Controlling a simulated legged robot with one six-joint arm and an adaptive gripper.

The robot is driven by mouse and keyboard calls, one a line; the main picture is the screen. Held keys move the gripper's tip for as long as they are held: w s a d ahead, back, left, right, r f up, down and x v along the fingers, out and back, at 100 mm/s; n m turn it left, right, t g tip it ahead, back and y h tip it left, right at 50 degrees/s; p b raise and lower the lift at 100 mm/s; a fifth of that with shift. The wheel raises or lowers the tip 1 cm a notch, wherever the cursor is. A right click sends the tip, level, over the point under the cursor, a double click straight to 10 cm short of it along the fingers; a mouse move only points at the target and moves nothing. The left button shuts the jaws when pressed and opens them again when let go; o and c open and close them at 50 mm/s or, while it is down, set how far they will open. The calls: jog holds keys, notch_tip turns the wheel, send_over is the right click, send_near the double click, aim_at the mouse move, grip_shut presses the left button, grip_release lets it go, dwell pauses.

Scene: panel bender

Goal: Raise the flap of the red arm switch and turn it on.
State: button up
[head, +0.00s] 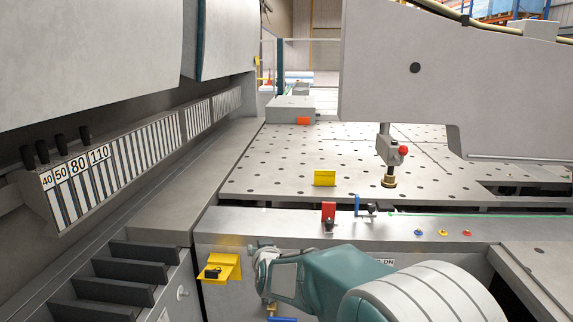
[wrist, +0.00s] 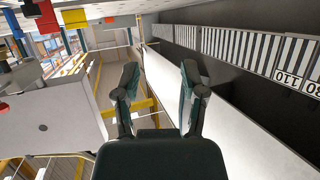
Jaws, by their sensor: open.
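The red arm switch (head: 328,212) is on the front ledge of the machine, near the middle of the head view. Its red plate stands upright, with a small black part in front of it at its foot; I cannot tell the switch position. A red piece (wrist: 47,17) at the top of the wrist view looks like the same switch. My gripper (head: 262,275) is left of and nearer than the red switch, apart from it. In the wrist view my gripper (wrist: 160,80) has its two fingers spread, with nothing between them.
A yellow bracket with a black part (head: 220,268) is close left of my gripper. A blue lever (head: 357,205) stands just right of the red switch. Another yellow piece (head: 325,178) is on the perforated table (head: 260,165) behind. Several coloured buttons (head: 443,233) lie right along the ledge.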

jog(key=s+d+r+g, duration=0.2)
jog(key=s+d+r, duration=0.3)
jog(key=s+d, duration=0.2)
jog(key=s+d+m+g+h, duration=0.1)
jog(key=s+d, duration=0.4)
jog(key=s, duration=0.5)
jog(key=s+d+f+g+h, duration=0.1)
jog(key=s+d+g, duration=0.2)
jog(key=s, duration=0.7)
jog(key=s+d+f+m+g+h, duration=0.1)
jog(key=s+d+g, duration=0.1)
jog(key=s+d, duration=0.5)
jog(key=s, duration=0.3)
jog(key=shift+m+h, duration=0.3)
